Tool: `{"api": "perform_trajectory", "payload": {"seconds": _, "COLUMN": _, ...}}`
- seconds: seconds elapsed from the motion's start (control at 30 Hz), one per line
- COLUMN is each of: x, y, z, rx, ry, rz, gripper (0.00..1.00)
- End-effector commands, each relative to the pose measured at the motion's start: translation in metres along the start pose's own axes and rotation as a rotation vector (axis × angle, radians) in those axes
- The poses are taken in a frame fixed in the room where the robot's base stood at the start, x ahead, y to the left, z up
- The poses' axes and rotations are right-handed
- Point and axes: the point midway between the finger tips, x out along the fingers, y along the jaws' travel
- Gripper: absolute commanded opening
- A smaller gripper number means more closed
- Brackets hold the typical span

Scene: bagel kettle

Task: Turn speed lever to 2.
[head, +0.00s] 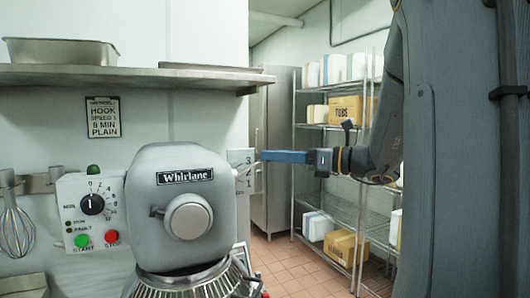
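The grey Whirlane mixer (152,165) stands in front of the wall. A pale speed plate (243,172) with the numerals 3 and 1 shows at the right side of its head; the part between them is hard to read. The speed lever is not clearly visible; a small pale piece by the plate, at my gripper's tip, may be part of it. My gripper (264,156) comes in from the right, its blue fingers seen side-on and pointing left at the plate. I cannot tell whether they touch anything or how far apart they are.
A control box (70,190) with a black minute dial (92,204), green start and red stop buttons is left of the mixer. A sign (103,117) reads hook, speed 1, 8 min, plain. A steel shelf (60,76) hangs above. A wire rack (325,180) with boxes stands behind my arm.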

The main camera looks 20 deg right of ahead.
Motion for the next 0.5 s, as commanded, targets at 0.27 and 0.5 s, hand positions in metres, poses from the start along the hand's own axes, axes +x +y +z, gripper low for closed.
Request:
{"api": "perform_trajectory", "payload": {"seconds": 0.27, "x": 0.028, "y": 0.002, "z": 0.000, "rx": 0.001, "ry": 0.001, "rz": 0.004, "gripper": 0.40}}
{"api": "perform_trajectory", "payload": {"seconds": 0.5, "x": 0.030, "y": 0.002, "z": -0.001, "rx": -0.001, "ry": 0.002, "rz": 0.004, "gripper": 0.40}}
